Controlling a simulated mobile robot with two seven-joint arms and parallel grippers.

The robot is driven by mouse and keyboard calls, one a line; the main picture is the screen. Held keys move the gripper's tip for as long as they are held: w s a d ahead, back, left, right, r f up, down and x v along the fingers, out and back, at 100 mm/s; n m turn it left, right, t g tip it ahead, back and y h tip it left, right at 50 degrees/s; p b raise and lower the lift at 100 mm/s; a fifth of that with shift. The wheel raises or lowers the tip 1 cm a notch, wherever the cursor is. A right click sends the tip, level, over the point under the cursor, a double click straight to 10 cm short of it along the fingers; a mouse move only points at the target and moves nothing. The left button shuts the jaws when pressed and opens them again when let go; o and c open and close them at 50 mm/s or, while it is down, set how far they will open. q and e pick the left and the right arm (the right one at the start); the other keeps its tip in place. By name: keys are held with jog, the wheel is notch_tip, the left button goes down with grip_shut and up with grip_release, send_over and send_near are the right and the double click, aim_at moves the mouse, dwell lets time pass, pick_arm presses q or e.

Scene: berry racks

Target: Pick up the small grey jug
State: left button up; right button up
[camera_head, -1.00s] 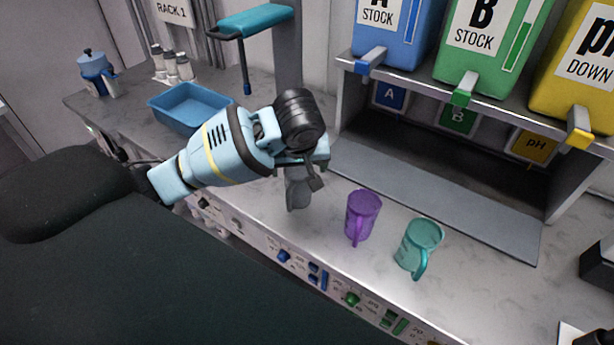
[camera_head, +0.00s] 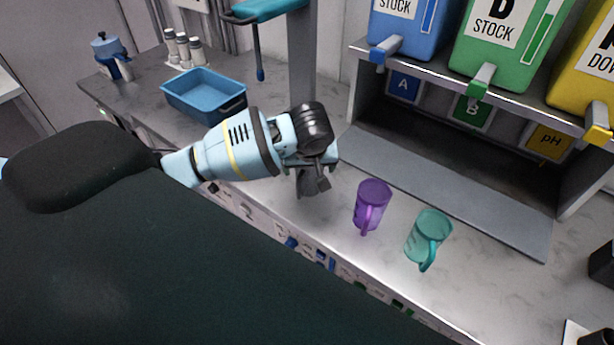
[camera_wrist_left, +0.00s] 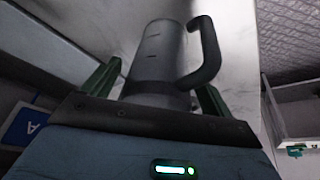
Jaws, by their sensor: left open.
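The small grey jug (camera_head: 313,183) stands near the counter's front edge, left of a purple jug (camera_head: 371,206) and a teal jug (camera_head: 428,236). It is partly hidden by my left gripper (camera_head: 314,166). In the left wrist view the grey jug (camera_wrist_left: 157,55) lies between the two green-edged fingers, its dark handle towards the right. The fingers are open, one on each side of the jug, and I cannot tell whether either touches it. My right gripper is not in view.
A blue tray (camera_head: 205,95), several small bottles (camera_head: 184,48) and a blue-lidded container (camera_head: 109,55) stand at the back left. A shelf with blue (camera_head: 410,25), green (camera_head: 505,45) and yellow stock tanks (camera_head: 590,75) is behind the jugs.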

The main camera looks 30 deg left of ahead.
pick_arm(q)
jog(key=shift+w+a+f, duration=0.1)
jog(key=shift+w+f, duration=0.05)
jog(key=shift+f, duration=0.3)
jog(key=c, duration=1.1)
jog(key=shift+r, duration=0.1)
jog(key=shift+r, duration=0.4)
jog(key=s+d+r, duration=0.1)
jog(key=s+d, duration=0.2)
jog(key=s, duration=0.1)
jog(key=s+d+r, duration=0.1)
jog(key=s+d, duration=0.2)
jog(key=s, duration=0.1)
jog(key=s+d+r, duration=0.2)
jog(key=s+d, duration=0.1)
jog(key=s, duration=0.2)
jog(key=shift+d, duration=0.1)
